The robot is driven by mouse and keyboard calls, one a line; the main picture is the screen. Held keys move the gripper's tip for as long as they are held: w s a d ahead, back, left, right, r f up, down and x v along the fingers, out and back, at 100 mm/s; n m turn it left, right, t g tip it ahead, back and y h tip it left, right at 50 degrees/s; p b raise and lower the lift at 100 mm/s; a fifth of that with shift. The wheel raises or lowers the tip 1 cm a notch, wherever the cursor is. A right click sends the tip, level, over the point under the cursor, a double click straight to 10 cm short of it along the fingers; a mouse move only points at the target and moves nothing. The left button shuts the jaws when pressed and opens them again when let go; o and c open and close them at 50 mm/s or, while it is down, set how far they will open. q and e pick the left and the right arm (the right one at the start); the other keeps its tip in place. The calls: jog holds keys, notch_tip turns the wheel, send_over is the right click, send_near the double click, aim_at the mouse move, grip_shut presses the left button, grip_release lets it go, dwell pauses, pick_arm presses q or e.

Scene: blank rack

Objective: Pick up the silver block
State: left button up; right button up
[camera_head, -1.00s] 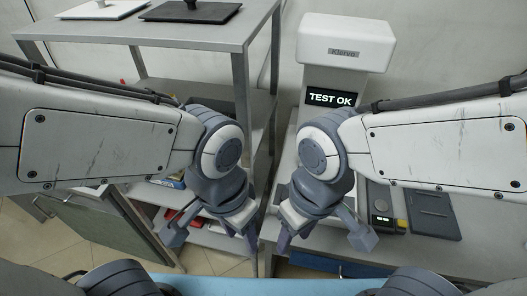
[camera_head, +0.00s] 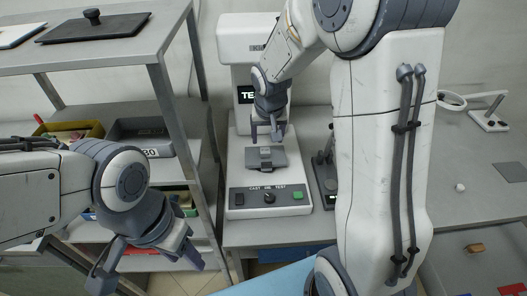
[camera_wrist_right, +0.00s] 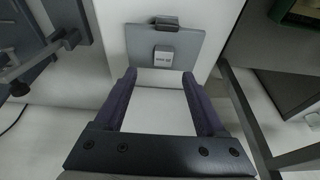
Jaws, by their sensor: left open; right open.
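A small silver block (camera_head: 265,152) sits on the dark grey plate (camera_head: 280,160) of the white test machine. In the right wrist view the block (camera_wrist_right: 163,54) lies on the plate (camera_wrist_right: 190,48), beyond my fingertips, with small dark marks on its face. My right gripper (camera_head: 265,134) is open and empty above the block, apart from it. In the right wrist view its two fingers (camera_wrist_right: 158,78) stand apart with the block roughly in line with the gap. My left gripper (camera_head: 148,262) is open and empty at the lower left, in front of the shelf rack.
The machine's front panel (camera_head: 268,197) has a knob and a green button. A metal shelf rack (camera_head: 150,55) with bins stands to the left. My right arm hides much of the right-hand worktop (camera_head: 465,150), where a ring stand (camera_head: 488,112) stands.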

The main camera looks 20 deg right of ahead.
aim_at(265, 150)
jog(key=shift+a+x, duration=0.15)
jog(key=shift+x, duration=1.4)
jog(key=shift+a+x, duration=0.1)
jog(key=shift+x, duration=1.45)
grip_shut()
